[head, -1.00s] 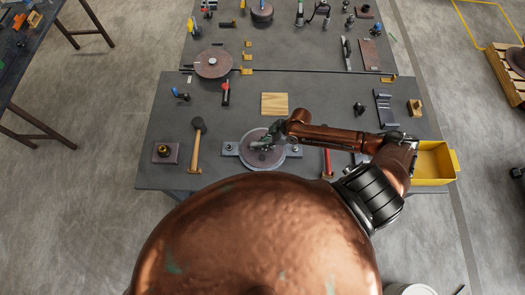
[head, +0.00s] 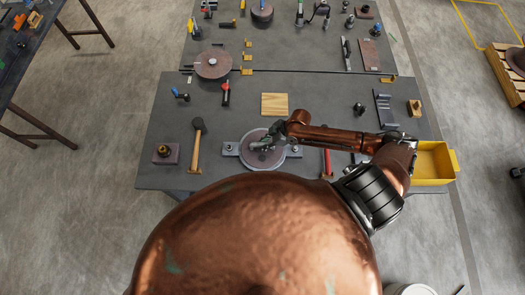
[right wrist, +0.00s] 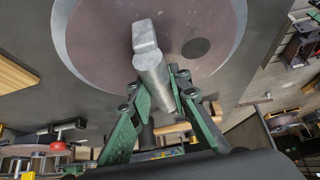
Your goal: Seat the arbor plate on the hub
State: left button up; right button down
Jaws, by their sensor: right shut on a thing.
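A brownish round plate (head: 257,160), which looks like the arbor plate, lies over a grey round base with bolted ears (head: 230,149) at the table's front edge. In the right wrist view the plate (right wrist: 195,75) shows a pale rim and a dark round spot. My right gripper (head: 266,142) is over the plate, its green fingers (right wrist: 165,95) shut on a grey steel grip piece (right wrist: 152,70). I cannot tell whether this piece is joined to the plate. The hub is hidden, and whether the plate sits flush is unclear. My left gripper is out of view.
A mallet (head: 197,145) and a block on a dark plate (head: 165,153) stand left. A wooden board (head: 275,104) lies behind the plate. A yellow bin (head: 432,162) is at the right edge. Another brown disc (head: 213,64) lies farther back.

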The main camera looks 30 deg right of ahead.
jog(key=c, duration=1.7)
grip_release()
jog(key=shift+r, duration=0.2)
jog(key=shift+c, duration=0.2)
jog(key=shift+s+f, duration=0.25)
jog(key=shift+f, duration=0.1)
jog(key=o, duration=0.4)
jog(key=shift+w+r, duration=0.15)
jog(key=shift+w, duration=0.05)
jog(key=shift+o, duration=0.4)
jog(key=o, duration=0.3)
jog(key=shift+o, duration=0.5)
jog(key=o, duration=0.3)
jog(key=shift+o, duration=0.6)
jog(key=o, duration=0.3)
